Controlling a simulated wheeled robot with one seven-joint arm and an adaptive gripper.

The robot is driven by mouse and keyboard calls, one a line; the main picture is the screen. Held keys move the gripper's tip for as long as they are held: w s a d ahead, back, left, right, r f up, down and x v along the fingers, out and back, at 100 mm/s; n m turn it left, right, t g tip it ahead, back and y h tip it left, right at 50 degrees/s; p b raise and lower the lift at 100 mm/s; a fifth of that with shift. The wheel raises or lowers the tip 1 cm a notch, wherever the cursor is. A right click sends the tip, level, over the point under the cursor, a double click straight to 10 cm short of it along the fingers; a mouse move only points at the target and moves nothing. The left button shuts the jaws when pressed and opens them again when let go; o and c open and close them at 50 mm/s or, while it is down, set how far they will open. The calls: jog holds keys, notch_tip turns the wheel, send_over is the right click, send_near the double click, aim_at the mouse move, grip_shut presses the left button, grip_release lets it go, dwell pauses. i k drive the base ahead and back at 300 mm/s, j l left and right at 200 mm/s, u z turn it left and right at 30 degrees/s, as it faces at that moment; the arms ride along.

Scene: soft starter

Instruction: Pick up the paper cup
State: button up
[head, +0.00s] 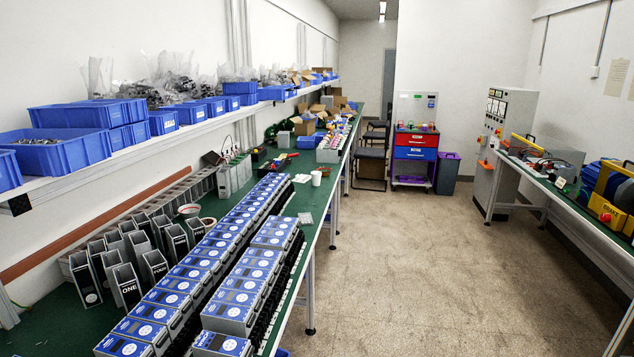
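A small white paper cup (316,178) stands upright on the green-topped long workbench (312,200), close to the bench's right edge and beyond the rows of blue and grey units. It looks small and far off in the head view. My gripper and arm do not show in this view, so I cannot see where the gripper is relative to the cup.
Rows of blue-topped units (180,285) fill the near bench, with grey housings (125,280) on their left. A shelf with blue bins (60,150) hangs above. The floor (430,260) is clear up to the right-hand bench (560,185). A red and blue drawer cabinet (415,153) stands at the back.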

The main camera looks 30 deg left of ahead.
aim_at(316, 179)
jog(key=u, duration=1.25)
jog(key=z, duration=0.45)
jog(key=i, duration=3.3)
jog(key=i+j, duration=0.1)
jog(key=i, duration=1.55)
jog(key=l+z, duration=0.05)
jog(key=l, duration=0.05)
